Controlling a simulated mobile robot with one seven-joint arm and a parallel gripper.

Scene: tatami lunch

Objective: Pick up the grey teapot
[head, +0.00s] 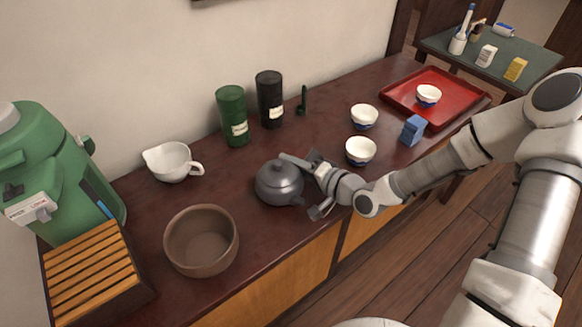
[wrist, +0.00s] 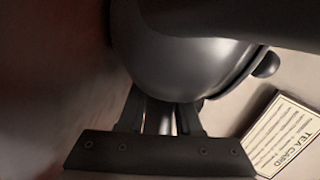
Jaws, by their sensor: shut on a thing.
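The grey teapot (head: 279,186), dark and round with a knobbed lid, is at the middle of the dark wooden counter. My gripper (head: 309,178) is at its right side and is shut on it. The wrist view shows the teapot's round body (wrist: 180,60) close up, with my gripper's fingers (wrist: 160,118) right against the near side of it. The exact spot of the grip is partly hidden by the gripper. I cannot tell whether the teapot's base touches the counter.
A brown bowl (head: 171,252) and white pourer (head: 172,163) stand left. Green (head: 232,112) and black (head: 269,98) canisters stand behind. Two white cups (head: 360,151) (head: 364,117) and a blue block (head: 413,130) are right, before a red tray (head: 450,88). A printed card (wrist: 290,135) shows too.

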